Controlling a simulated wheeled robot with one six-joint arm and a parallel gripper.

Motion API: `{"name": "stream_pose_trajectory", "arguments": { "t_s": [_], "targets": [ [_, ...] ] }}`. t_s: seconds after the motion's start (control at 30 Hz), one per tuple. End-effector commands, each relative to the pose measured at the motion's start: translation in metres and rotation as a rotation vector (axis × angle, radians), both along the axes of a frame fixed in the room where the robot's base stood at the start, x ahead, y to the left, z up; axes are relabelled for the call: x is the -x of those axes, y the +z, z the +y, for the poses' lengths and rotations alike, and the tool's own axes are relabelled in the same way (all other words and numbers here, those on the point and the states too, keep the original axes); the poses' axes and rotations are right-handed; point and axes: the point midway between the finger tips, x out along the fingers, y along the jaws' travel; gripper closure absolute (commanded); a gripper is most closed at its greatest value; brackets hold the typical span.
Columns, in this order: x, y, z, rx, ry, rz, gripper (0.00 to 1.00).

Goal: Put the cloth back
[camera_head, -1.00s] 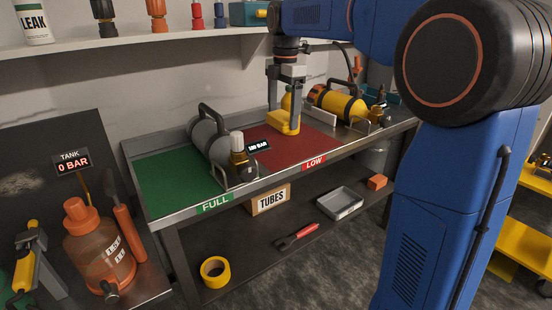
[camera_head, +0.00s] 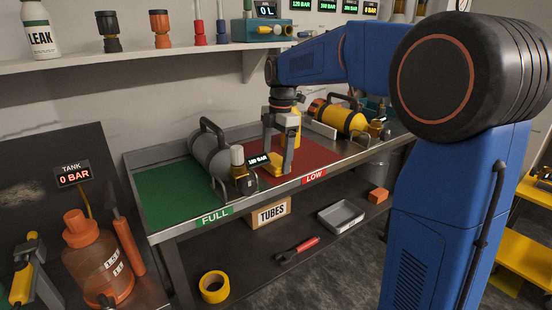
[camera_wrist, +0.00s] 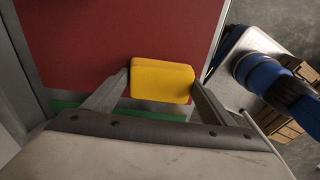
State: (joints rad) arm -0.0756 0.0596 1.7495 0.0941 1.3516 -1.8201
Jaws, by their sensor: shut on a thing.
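The yellow cloth (camera_head: 276,163) is a folded block. My gripper (camera_head: 278,165) is shut on it, over the left part of the red mat (camera_head: 312,152) marked LOW. In the wrist view the cloth (camera_wrist: 162,82) sits between the two fingertips (camera_wrist: 162,85), with the red mat behind it. I cannot tell whether the cloth touches the mat or hangs just above it.
A grey cylinder (camera_head: 208,152) with a black handle stands left of my gripper, by the green mat (camera_head: 165,194) marked FULL. A yellow cylinder (camera_head: 347,117) lies to the right. The green mat's front is clear.

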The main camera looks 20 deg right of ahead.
Motion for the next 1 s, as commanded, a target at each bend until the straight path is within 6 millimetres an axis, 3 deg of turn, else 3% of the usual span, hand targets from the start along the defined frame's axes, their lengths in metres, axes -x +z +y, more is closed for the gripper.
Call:
{"name": "stream_pose_trajectory", "arguments": {
  "t_s": [0.4, 0.43, 0.5, 0.83, 1.0],
  "targets": [
    [0.000, -0.007, 0.000, 0.000, 0.000, -0.001, 0.53],
    [0.000, -0.007, 0.000, 0.000, 0.000, -0.001, 0.18],
    [0.000, -0.007, 0.000, 0.000, 0.000, -0.001, 0.04],
    [0.000, -0.005, 0.000, 0.000, 0.000, -0.002, 0.04],
    [-0.001, 0.011, -0.001, 0.000, 0.000, -0.003, 0.04]
  ]
}}
